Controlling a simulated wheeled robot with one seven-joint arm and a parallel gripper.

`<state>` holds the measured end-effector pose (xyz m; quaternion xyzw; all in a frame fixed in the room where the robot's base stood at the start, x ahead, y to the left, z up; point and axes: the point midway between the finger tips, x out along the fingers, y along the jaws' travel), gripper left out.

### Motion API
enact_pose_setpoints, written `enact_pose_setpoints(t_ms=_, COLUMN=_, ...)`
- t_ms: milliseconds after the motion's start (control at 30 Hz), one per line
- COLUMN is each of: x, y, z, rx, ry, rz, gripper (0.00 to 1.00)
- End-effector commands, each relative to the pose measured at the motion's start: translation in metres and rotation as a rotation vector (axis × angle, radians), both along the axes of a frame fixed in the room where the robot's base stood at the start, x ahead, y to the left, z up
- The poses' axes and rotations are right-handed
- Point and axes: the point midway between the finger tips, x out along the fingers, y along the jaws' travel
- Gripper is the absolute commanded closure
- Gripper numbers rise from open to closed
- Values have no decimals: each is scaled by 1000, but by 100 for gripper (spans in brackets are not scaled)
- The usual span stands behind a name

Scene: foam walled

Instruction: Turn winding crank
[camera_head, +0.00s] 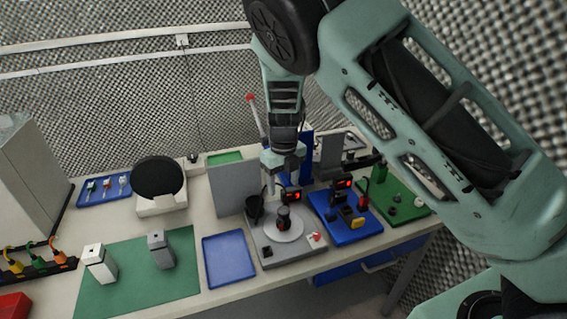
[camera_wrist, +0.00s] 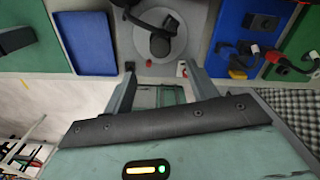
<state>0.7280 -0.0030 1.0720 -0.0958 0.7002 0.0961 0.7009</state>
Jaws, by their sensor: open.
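My gripper (camera_head: 283,182) points down above the back of a grey station, with its fingers apart and nothing between them. In the wrist view its two fingers (camera_wrist: 160,78) are spread below a pale grey disc. The grey station (camera_head: 291,254) carries the pale round disc (camera_head: 284,238) with a black upright part (camera_head: 283,214) on it. In the wrist view the black part (camera_wrist: 160,46) sits on the disc, apart from the fingers. I cannot tell for certain which part is the winding crank.
A blue station (camera_head: 362,234) and a green board (camera_head: 405,214) stand to the right. A blue tray (camera_head: 229,259) and a green mat (camera_head: 130,292) with two grey blocks lie to the left. A grey upright panel (camera_head: 230,188) stands behind the tray. A red-tipped rod (camera_head: 251,98) rises behind.

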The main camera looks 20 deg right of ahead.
Motion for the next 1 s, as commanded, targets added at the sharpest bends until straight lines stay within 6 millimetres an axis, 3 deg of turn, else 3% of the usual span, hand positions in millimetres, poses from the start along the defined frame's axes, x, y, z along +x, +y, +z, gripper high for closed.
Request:
enact_pose_setpoints(t_ms=200, x=1, y=0, z=47, rx=1, ry=-5, rz=1, gripper=42)
enact_pose_setpoints(t_ms=400, x=1, y=0, z=73, rx=1, ry=-3, rz=0, gripper=42)
enact_pose_setpoints(t_ms=1000, x=0, y=0, z=79, rx=0, ry=-1, rz=3, gripper=42)
